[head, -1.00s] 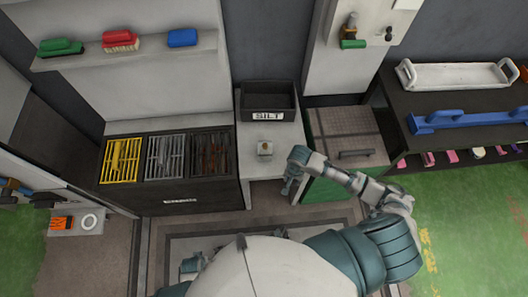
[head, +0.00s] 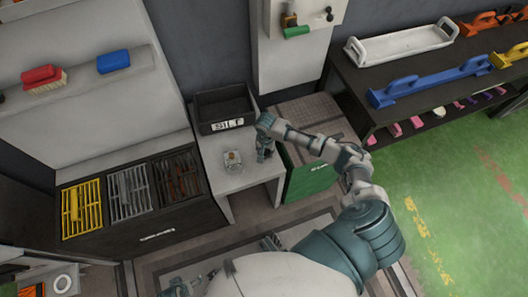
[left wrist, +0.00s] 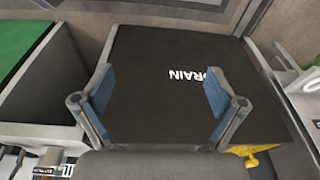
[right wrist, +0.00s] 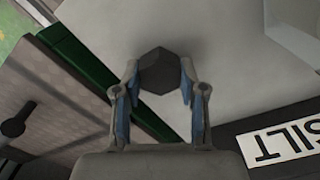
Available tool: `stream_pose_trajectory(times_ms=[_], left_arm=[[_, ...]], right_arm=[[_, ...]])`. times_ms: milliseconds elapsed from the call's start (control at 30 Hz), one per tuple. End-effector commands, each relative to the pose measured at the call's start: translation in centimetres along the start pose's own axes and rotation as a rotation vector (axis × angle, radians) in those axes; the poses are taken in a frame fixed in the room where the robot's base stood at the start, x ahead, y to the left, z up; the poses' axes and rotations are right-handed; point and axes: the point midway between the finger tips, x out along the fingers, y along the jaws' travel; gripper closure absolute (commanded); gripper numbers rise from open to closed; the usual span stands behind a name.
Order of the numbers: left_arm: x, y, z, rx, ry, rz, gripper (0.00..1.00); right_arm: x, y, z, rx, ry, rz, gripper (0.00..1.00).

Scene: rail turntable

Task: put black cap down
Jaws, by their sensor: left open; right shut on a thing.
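My right gripper (head: 264,152) is over the right part of the small white table (head: 243,200). In the right wrist view its fingers (right wrist: 160,76) are closed on a dark hexagonal black cap (right wrist: 162,70). The white tabletop shows beyond the cap; I cannot tell whether the cap touches it. In the head view the gripper hides the cap. A small clear item with a pale top (head: 232,158) stands on the table to the left of the gripper. My left gripper (left wrist: 158,88) is open and empty, facing a dark surface marked DRAIN (left wrist: 165,50).
A black SILT bin (head: 224,108) stands at the table's back. Yellow, grey and rusty grates (head: 128,190) lie to the left. A green-fronted cabinet (head: 312,182) adjoins the right side. A dark shelf (head: 400,110) holds a white tray (head: 400,42) and a blue bar (head: 420,88).

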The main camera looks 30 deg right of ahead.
Motion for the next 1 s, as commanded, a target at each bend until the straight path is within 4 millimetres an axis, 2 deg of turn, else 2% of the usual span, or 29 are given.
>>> stream_pose_trajectory(times_ms=[67, 267, 300, 367, 400, 667, 767, 867, 1000], left_arm=[[-0.5, -0.1, 0.0, 0.0, 0.002, 0.0, 0.05], [-0.7, -0.2, 0.0, 0.0, 0.001, 0.001, 0.05], [-0.7, -0.3, 0.0, 0.0, 0.001, 0.002, 0.05], [-0.6, -0.3, 0.0, 0.0, 0.001, 0.002, 0.05], [-0.6, -0.3, 0.0, -0.001, 0.001, 0.001, 0.05], [-0.6, -0.2, -0.1, -0.001, 0.0, -0.001, 0.05], [-0.8, -0.2, -0.2, -0.001, 0.005, -0.001, 0.05], [1.0, 0.0, 0.1, 0.001, -0.005, 0.002, 0.05], [3.4, 0.1, 0.5, 0.004, -0.011, 0.002, 0.05]], right_arm=[[0.7, -0.1, 0.0, 0.0, 0.001, 0.001, 1.0], [0.6, -0.1, 0.1, 0.0, 0.002, 0.002, 1.0], [0.6, -0.2, 0.2, -0.001, 0.002, 0.002, 0.52], [0.6, -0.2, 0.2, -0.001, 0.002, 0.003, 0.37], [0.5, -0.2, 0.2, -0.001, 0.003, 0.002, 0.34], [0.5, -0.1, 0.1, 0.0, 0.002, 0.0, 0.34], [-0.1, -0.1, 0.0, 0.0, 0.003, -0.001, 0.34], [-1.5, -0.1, 0.0, 0.0, 0.004, -0.003, 0.34], [-4.6, -0.2, 0.0, -0.001, 0.005, -0.005, 0.34]])
